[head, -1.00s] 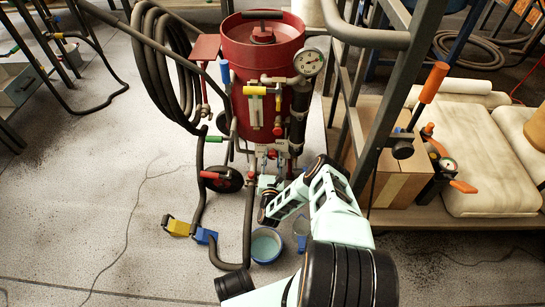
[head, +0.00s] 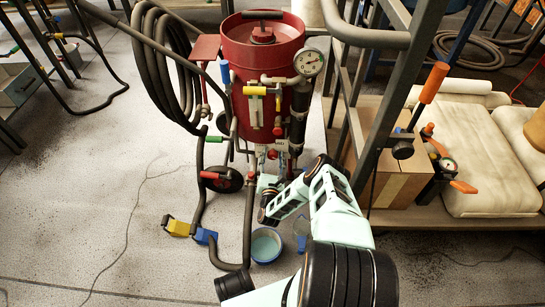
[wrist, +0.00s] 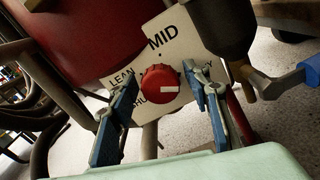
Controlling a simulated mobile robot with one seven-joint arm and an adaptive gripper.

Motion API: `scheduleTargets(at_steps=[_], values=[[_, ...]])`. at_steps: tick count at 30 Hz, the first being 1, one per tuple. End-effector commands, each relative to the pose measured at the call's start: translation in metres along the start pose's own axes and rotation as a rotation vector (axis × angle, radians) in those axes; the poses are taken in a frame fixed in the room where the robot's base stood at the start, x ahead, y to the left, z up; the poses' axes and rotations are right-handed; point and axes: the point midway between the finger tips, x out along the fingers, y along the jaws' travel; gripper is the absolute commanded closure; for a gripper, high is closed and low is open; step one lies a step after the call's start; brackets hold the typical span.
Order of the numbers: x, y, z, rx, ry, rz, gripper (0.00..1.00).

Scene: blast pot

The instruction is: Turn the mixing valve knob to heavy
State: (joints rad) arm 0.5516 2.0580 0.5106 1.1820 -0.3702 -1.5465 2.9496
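The red mixing valve knob (wrist: 152,84) sits in front of a white label plate (wrist: 180,42) in the wrist view. The plate reads MID at the top and LEAN at the left; the word at the right is mostly covered, with only its end showing. My gripper (wrist: 161,90) is open, with one blue finger on each side of the knob. In the head view my gripper (head: 268,163) is at the lower front of the red blast pot (head: 262,70).
A pressure gauge (head: 308,62) and a yellow-handled valve (head: 255,91) are above my gripper. Coiled black hose (head: 160,60) hangs at the left. A metal rack post (head: 400,100) stands close at the right. A blue bowl (head: 281,246) is on the floor below.

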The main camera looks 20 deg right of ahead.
Motion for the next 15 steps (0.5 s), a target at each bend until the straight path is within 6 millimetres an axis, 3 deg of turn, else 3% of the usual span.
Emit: scheduleTargets(at_steps=[9, 15], values=[[-0.003, 0.0, -0.002, -0.001, 0.004, 0.0, 0.53], [-0.027, 0.0, -0.002, 0.0, 0.006, -0.001, 0.53]])
